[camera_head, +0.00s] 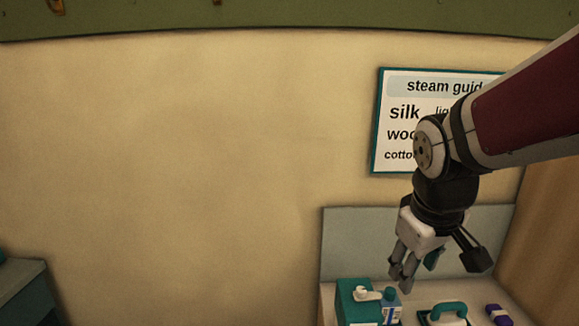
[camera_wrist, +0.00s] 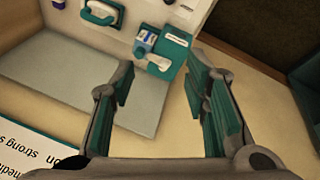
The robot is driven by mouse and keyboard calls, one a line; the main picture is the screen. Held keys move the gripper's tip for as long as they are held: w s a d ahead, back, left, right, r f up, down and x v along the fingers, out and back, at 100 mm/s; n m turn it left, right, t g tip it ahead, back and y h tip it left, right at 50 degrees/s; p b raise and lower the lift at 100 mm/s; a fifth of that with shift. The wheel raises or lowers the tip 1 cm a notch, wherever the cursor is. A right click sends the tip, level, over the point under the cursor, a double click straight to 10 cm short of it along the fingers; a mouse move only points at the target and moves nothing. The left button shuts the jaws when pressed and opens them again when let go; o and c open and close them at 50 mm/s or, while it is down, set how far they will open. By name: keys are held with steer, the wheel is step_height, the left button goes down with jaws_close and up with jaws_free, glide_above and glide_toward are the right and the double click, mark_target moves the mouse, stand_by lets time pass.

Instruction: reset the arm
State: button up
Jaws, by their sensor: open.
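My arm reaches in from the right in the head view and bends down at the wrist. The fingers are apart from the things on the counter. The teal box also shows in the wrist view (camera_wrist: 172,48), beyond the fingertips.
A teal-handled iron (camera_head: 445,312) and a small purple item (camera_head: 498,314) stand on the counter right of the box. A grey-blue backboard (camera_head: 345,245) rises behind. A steam guide sign (camera_head: 395,90) hangs on the wall, partly hidden by my arm. A dark cabinet (camera_head: 25,290) stands lower left.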

steer(key=s+r+m+t, duration=0.1)
steer(key=s+r+m, duration=0.1)
steer(key=s, duration=0.4)
steer(key=s+a+r+m+t+y, duration=0.1)
steer(key=s+r+m, duration=0.1)
steer(key=s, duration=0.4)
steer(key=shift+s+a+y, duration=0.3)
steer(key=shift+d, duration=0.1)
stand_by(0.3)
